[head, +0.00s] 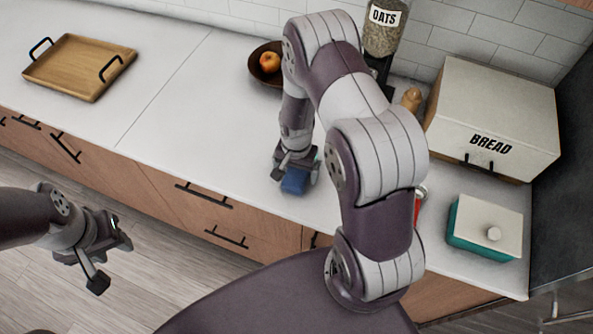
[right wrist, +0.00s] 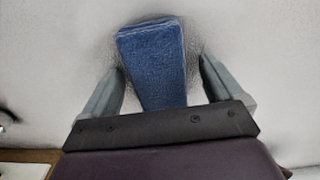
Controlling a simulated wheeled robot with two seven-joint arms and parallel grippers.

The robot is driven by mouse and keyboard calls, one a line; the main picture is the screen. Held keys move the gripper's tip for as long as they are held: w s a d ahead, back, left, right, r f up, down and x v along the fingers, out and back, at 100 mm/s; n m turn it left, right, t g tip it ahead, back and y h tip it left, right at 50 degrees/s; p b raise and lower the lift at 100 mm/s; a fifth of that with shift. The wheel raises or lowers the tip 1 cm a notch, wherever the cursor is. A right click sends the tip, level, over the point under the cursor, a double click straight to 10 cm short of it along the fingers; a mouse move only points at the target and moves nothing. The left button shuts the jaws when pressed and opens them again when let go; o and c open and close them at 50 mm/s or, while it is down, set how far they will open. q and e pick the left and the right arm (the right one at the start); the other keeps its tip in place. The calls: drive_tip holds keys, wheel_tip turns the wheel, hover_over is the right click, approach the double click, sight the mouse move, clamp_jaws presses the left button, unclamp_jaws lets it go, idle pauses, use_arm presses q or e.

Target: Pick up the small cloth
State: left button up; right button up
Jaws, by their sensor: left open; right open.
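The small cloth (head: 294,182) is blue and folded, and lies on the white countertop near its front edge. In the right wrist view the cloth (right wrist: 155,60) lies between the two fingers, with a gap on each side. My right gripper (head: 296,172) is over the cloth, open, its fingers on either side of it (right wrist: 160,85). The near end of the cloth is hidden behind the gripper body in the wrist view. My left gripper (head: 112,258) is open and empty, out over the floor in front of the drawers.
A wooden tray (head: 78,66) with black handles is at the back left. A bowl (head: 262,72) with fruit, an oats jar (head: 384,30), a bread box (head: 495,115) and a teal butter dish (head: 485,228) stand behind and right. The counter left of the cloth is clear.

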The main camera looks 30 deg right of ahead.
sight(301, 172)
drive_tip(key=shift+d, duration=0.2)
drive_tip(key=shift+d+f, duration=0.15)
drive_tip(key=shift+d, duration=0.1)
drive_tip(key=c, duration=1)
drive_tip(key=shift+a, duration=0.25)
drive_tip(key=shift+c, duration=0.2)
drive_tip(key=shift+w+d+r, duration=0.1)
drive_tip(key=shift+r, duration=0.3)
drive_tip(key=r+b, duration=0.1)
drive_tip(key=r, duration=0.1)
drive_tip(key=s+r, duration=0.1)
drive_tip(key=r, duration=0.1)
drive_tip(key=shift+d+b, duration=0.1)
drive_tip(key=shift+b, duration=0.25)
use_arm(q)
drive_tip(key=f, duration=0.1)
drive_tip(key=f+b, duration=0.1)
drive_tip(key=f, duration=0.1)
drive_tip(key=shift+d, duration=0.35)
use_arm(e)
drive_tip(key=s+r, duration=0.6)
drive_tip(key=s, duration=0.4)
drive_tip(key=shift+s+d+r, duration=0.2)
drive_tip(key=shift+s+d, duration=0.2)
